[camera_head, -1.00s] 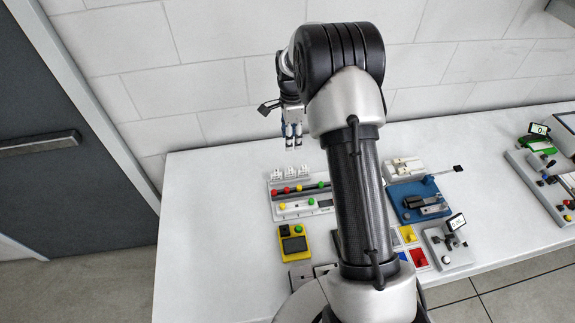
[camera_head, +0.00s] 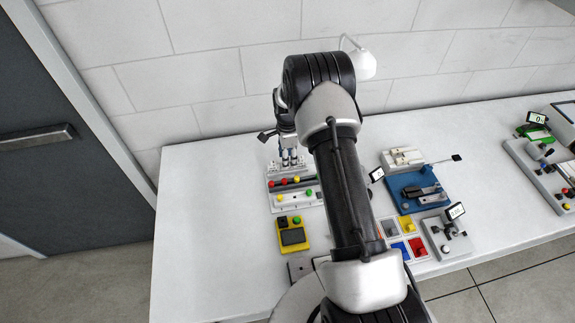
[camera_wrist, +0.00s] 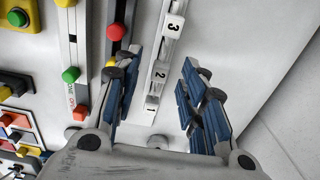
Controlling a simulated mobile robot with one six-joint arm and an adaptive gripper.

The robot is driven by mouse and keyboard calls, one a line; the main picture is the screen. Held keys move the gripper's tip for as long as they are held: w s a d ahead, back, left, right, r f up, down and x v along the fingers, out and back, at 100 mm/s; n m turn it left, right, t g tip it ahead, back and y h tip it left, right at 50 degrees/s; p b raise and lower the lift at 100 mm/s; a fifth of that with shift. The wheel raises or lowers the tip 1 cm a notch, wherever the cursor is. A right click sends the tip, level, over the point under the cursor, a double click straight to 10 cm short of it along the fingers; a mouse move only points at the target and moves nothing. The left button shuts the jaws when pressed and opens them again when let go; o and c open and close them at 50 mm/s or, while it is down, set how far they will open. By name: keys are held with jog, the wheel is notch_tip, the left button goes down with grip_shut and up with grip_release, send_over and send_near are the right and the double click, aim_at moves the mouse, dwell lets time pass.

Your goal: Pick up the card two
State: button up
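Card two (camera_wrist: 160,75) is a small white card marked 2, standing in a white strip holder between card three (camera_wrist: 173,27) and card one (camera_wrist: 152,102) in the wrist view. My gripper (camera_wrist: 159,62) is open, with one blue-padded finger on each side of the card row. The fingers look apart from the cards, and nothing is held. In the head view, my gripper (camera_head: 292,158) is low over the back of the white rack (camera_head: 310,199), pointing down. It partly hides the cards there.
Rails with red, yellow and green knobs (camera_head: 297,181) lie just in front of the cards. A yellow device (camera_head: 292,234) stands nearer, and a blue fixture (camera_head: 418,192) to the right. The table (camera_head: 200,220) is clear on the left.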

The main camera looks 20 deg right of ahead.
notch_tip(320, 180, down, 3)
jog(key=shift+r, duration=0.2)
jog(key=shift+c, duration=0.3)
jog(key=c, duration=0.8)
